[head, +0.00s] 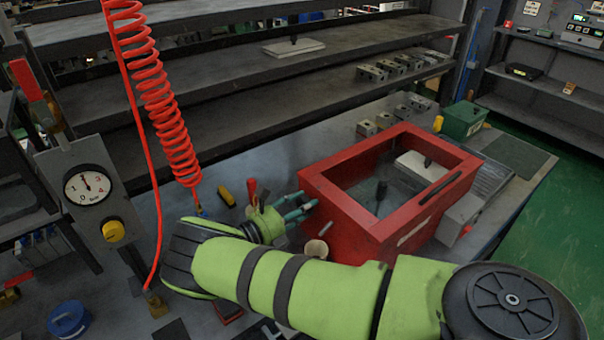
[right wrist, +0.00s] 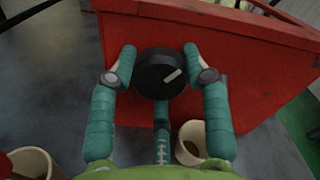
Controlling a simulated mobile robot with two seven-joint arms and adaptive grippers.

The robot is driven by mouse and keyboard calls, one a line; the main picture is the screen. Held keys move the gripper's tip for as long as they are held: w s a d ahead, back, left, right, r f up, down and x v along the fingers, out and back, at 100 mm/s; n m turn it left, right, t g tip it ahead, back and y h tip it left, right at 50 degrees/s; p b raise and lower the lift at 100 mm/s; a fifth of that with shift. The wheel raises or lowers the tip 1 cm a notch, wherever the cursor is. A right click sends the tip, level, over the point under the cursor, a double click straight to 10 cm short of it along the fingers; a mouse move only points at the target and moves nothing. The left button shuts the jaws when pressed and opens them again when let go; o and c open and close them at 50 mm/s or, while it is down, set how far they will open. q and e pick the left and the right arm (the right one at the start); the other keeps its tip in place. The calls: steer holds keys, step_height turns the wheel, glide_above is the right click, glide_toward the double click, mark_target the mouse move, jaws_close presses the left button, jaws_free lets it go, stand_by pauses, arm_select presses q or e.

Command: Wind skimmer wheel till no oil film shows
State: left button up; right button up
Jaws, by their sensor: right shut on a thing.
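The red tank (head: 345,205) stands on the bench, open at the top, with dark liquid inside (head: 362,188); I cannot tell how much oil film lies on it. In the right wrist view a black round wheel (right wrist: 158,72) with a pale pointer mark sits on the tank's red side wall (right wrist: 240,60). My right gripper (head: 296,207) is at the tank's left side, its teal fingers shut on that wheel from both sides. The wheel is hidden in the head view. My left gripper is not in view.
A cup (head: 316,249) stands close by the tank's near left corner. A red coiled hose (head: 165,90) hangs at left beside a gauge panel (head: 88,190). A pale block (head: 415,168) shows within the tank opening. A green box (head: 462,119) stands behind right.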

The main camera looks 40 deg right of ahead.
steer(key=shift+s+f+m, duration=0.15)
steer(key=shift+f+m, duration=0.05)
steer(key=shift+m, duration=0.2)
steer(key=shift+m+b, duration=0.3)
steer(key=shift+m, duration=0.1)
steer(key=m, duration=0.2)
steer(key=shift+m, duration=0.3)
steer(key=m, duration=0.3)
steer(key=shift+m, duration=0.4)
steer(key=m, duration=0.8)
steer(key=shift+p, duration=0.35)
steer(key=m, duration=0.3)
steer(key=shift+m, duration=0.3)
steer(key=m+p, duration=0.1)
steer(key=m, duration=0.2)
steer(key=shift+r, duration=0.1)
steer(key=shift+m, duration=1.8)
